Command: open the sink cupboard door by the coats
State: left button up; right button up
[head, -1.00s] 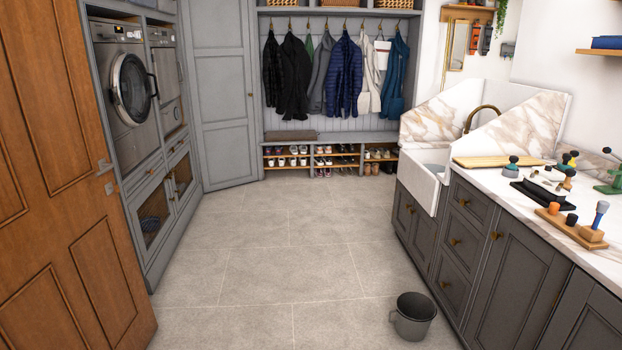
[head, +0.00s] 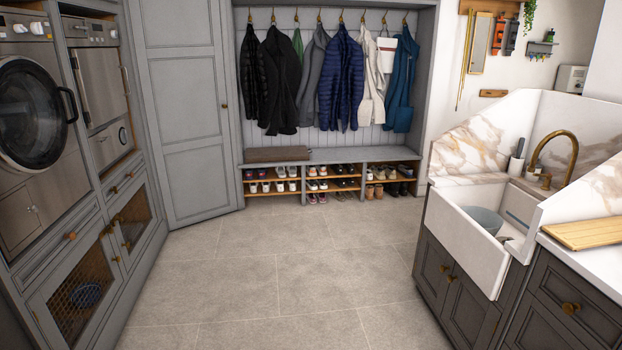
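The white sink (head: 478,238) stands at the right, with a dark grey cupboard under it. The cupboard has two doors with small brass knobs close together at their meeting edges. The door nearer the coats (head: 429,262) looks shut, with its knob (head: 442,268) near its right edge. The other sink door (head: 470,312) also looks shut. The coats (head: 340,78) hang on hooks at the back. Neither of my grippers is in view.
The tiled floor (head: 270,285) ahead is clear up to the boot bench (head: 330,155). A washing machine (head: 35,115) and mesh-fronted cupboards (head: 85,290) line the left. A tall grey door (head: 188,120) stands beside the coats. A wooden board (head: 588,233) lies on the right counter.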

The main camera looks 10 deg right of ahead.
aim_at(433, 264)
jog(key=i+z, duration=0.1)
jog(key=i, duration=0.6)
jog(key=i+j+z, duration=0.1)
jog(key=i, duration=0.6)
jog(key=i+j+z, duration=0.1)
jog(key=i, duration=0.6)
jog(key=j, duration=0.1)
